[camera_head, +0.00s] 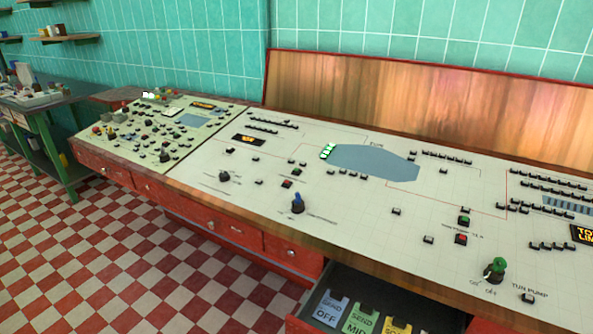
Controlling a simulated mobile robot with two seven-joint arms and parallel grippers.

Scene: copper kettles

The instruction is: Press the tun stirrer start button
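A long cream control panel (340,210) slopes along the wall. A grey-blue shape (375,162) marked TUN lies in its middle. Left of and below it, a green button (296,171) sits above a red button (287,184). A second green button (464,221) and red button (461,239) sit farther right, above a green knob (496,268) beside the words TUN PUMP. A blue knob (298,203) stands near the front edge. The small labels are too blurred to read, so I cannot tell which button is the stirrer start. Neither gripper is in view.
An open drawer (315,306) with tags reading SEND OFF and SEND MID juts out below the front edge. A second panel (150,130) with many knobs adjoins on the left. A green-legged bench (40,150) stands farther left. The checkered floor (120,250) in front is clear.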

